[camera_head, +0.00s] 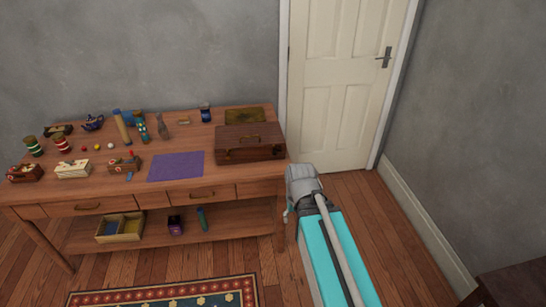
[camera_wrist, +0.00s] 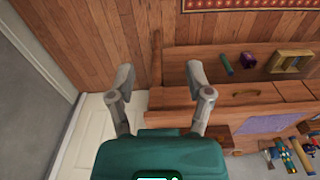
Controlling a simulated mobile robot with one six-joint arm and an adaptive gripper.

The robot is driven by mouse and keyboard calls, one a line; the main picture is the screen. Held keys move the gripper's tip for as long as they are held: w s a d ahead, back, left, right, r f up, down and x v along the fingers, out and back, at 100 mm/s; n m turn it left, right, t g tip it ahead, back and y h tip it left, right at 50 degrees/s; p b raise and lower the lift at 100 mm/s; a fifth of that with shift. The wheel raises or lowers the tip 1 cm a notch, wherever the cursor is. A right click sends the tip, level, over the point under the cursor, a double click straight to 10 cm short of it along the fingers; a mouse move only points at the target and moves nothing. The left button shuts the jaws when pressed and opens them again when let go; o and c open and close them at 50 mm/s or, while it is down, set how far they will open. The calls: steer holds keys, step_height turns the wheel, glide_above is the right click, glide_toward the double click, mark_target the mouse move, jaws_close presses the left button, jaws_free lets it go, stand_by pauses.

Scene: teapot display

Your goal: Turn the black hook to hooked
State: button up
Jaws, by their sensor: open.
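I cannot make out a black hook in either view. A brown wooden case (camera_head: 250,143) with a handle on its front lies closed at the right end of the table; any small fastening on it is too small to tell. Small boxes stand at the table's left: a white one (camera_head: 73,170), a reddish-brown one (camera_head: 25,173) and a brown one (camera_head: 125,163). My gripper (camera_wrist: 160,70) is open and empty in the wrist view, its two fingers wide apart. It is beside the table's right end, apart from the things on top.
The wooden table (camera_head: 225,190) has drawers and a low shelf holding a divided tray (camera_head: 120,228), a purple box and a teal object. A purple mat (camera_head: 176,166) lies on top. A white door (camera_head: 345,80) stands behind at right. A patterned rug (camera_head: 165,293) lies in front.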

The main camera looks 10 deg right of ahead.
steer(key=w+f+m+t+b, duration=0.2)
steer(key=w+f+t+b, duration=0.2)
steer(key=w+b, duration=0.3)
steer(key=w+f+m+t+b, duration=0.25)
steer(key=w+f+b, duration=0.25)
steer(key=w, duration=0.4)
steer(key=m+t+b, duration=0.8)
steer(key=t+b, duration=0.3)
steer(key=b, duration=0.5)
glide_toward(275, 154)
steer(key=s, duration=0.4)
steer(key=shift+a, duration=0.1)
steer(key=w, duration=1.4)
steer(key=shift+s, duration=0.1)
